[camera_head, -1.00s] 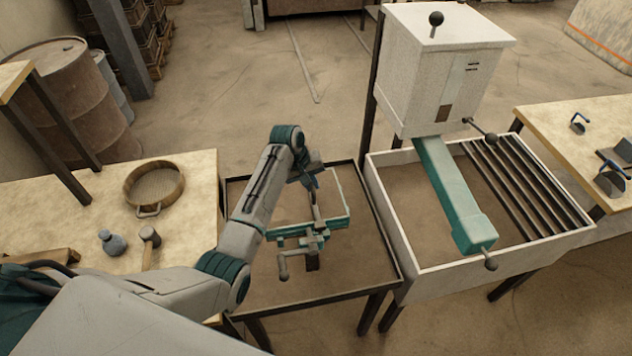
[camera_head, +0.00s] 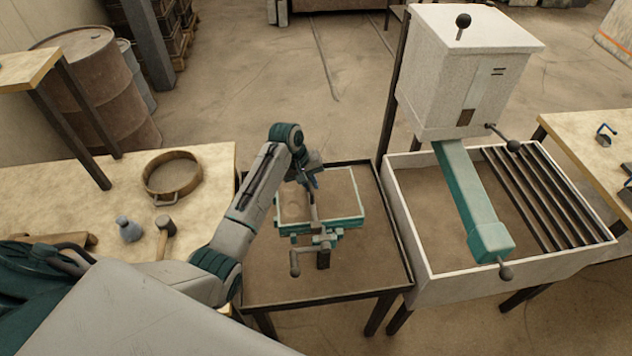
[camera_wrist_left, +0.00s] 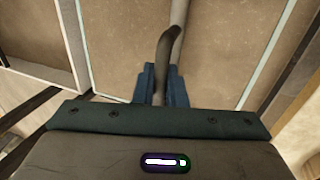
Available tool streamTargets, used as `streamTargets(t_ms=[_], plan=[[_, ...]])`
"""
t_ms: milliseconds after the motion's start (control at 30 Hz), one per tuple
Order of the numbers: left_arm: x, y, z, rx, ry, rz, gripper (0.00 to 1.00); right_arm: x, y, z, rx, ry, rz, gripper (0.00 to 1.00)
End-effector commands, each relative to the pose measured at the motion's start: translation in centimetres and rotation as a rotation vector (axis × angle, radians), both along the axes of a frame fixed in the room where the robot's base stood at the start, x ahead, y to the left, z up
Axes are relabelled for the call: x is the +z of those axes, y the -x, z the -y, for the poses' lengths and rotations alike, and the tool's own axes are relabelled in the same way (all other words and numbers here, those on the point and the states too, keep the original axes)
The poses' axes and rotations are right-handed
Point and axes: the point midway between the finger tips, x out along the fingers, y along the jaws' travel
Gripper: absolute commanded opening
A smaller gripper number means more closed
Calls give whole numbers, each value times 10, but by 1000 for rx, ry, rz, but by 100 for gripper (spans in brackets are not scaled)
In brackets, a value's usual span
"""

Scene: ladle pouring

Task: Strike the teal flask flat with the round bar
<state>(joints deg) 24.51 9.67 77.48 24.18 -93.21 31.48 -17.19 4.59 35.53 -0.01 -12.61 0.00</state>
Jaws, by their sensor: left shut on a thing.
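The teal flask (camera_head: 361,219) is a shallow rectangular frame holding brown sand, on the dark-edged table in the middle of the head view. Its pale teal rim also shows in the wrist view (camera_wrist_left: 266,55). My left gripper (camera_head: 312,184) is over the flask, shut on a thin grey round bar (camera_head: 312,210). In the wrist view the bar (camera_wrist_left: 179,15) runs up from between the blue fingertips (camera_wrist_left: 161,84), with a dark curved part beside it. I cannot tell whether the bar touches the sand. My right gripper is not in view.
A white hopper (camera_head: 462,75) with a teal chute (camera_head: 470,195) stands over a white-walled bin (camera_head: 520,280) at right. The left bench (camera_head: 60,190) carries a round sieve (camera_head: 172,190), a grey bottle (camera_head: 128,230) and a mallet (camera_head: 165,230). Grey fittings hang at the flask's near side.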

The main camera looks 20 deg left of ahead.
Motion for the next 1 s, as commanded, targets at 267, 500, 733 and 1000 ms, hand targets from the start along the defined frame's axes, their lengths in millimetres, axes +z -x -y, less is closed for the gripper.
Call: streamTargets(t_ms=[267,500,733,1000], plan=[[2,6,-10,-1,-1,1,0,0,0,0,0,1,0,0],[0,13,-20,-1,-1,1,0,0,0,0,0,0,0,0],[0,20,-33,-1,0,2,0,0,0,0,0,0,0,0],[-1,25,-40,-1,-2,1,0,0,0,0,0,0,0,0]])
